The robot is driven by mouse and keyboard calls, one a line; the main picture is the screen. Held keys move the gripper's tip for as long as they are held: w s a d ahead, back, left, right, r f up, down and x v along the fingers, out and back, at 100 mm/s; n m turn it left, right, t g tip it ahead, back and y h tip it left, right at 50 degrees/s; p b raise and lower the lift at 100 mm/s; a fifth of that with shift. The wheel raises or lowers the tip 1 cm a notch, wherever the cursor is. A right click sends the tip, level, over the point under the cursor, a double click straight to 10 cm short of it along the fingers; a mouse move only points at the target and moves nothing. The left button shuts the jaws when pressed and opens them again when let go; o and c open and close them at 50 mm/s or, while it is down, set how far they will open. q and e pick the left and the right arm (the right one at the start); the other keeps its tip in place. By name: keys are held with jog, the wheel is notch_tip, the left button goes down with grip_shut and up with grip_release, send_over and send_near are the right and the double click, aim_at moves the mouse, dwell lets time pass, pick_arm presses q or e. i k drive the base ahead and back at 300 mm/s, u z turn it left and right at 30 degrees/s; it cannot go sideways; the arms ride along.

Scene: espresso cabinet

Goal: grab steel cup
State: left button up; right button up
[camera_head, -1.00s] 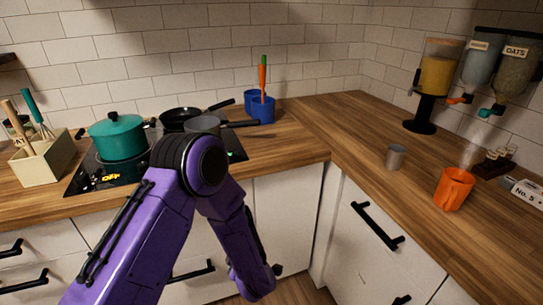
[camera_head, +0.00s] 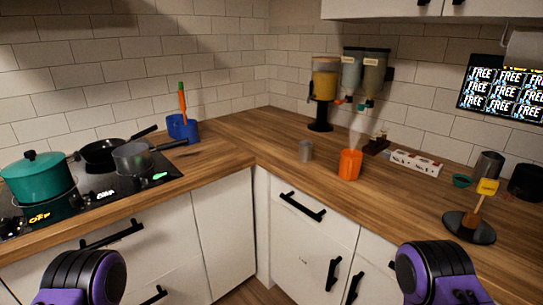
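A larger dark metal cup or canister (camera_head: 488,165) stands farther right on the same counter. Only rounded purple and black parts of my two arms show at the bottom left and bottom right. Neither gripper is in the picture, so their fingers and anything in them are hidden.
Cereal dispensers (camera_head: 322,92) stand behind the steel cup, with a white box (camera_head: 415,162) to the right. A black round stand (camera_head: 468,228) is near the right front. A stove with a green pot (camera_head: 38,178) is at the left. The counter's front edge before the cup is clear.

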aim_at(305, 152)
jog(key=u, duration=0.7)
jog(key=i, duration=0.95)
jog(key=z, duration=0.75)
